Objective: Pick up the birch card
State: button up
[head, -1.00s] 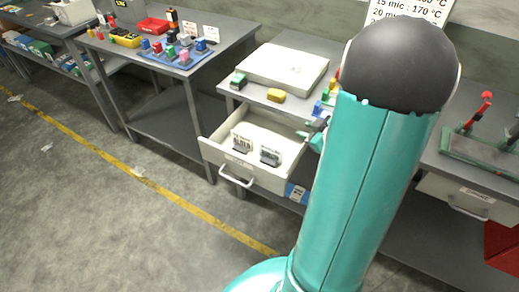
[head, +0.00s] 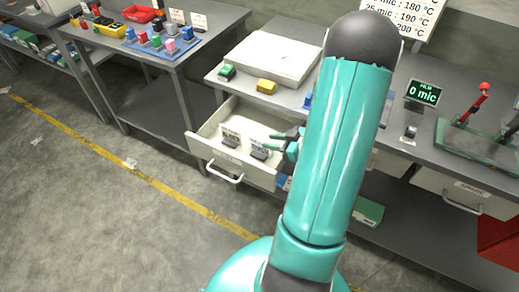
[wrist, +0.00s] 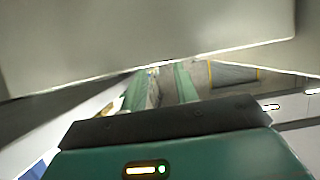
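Two small cards with printed white faces and dark bases stand in the open drawer (head: 207,148): a left card (head: 231,136) and a right card (head: 260,150). Their print is too small to read surely, so I cannot tell which is the birch card. My gripper (head: 276,141) is at the drawer's right side, close to the right card; I cannot tell whether it touches it. In the wrist view its two green fingers (wrist: 160,84) stand apart, with no card clearly between them. My arm hides the drawer's right end.
A white slab (head: 268,55), a green block (head: 227,72) and a yellow block (head: 267,87) are on the bench above the drawer. A display reading 0 mic (head: 422,93) stands to the right.

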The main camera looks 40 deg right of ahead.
aim_at(258, 140)
jog(key=shift+x, duration=3.2)
jog(key=shift+s+a+f, duration=0.1)
jog(key=shift+f, duration=0.05)
grip_shut()
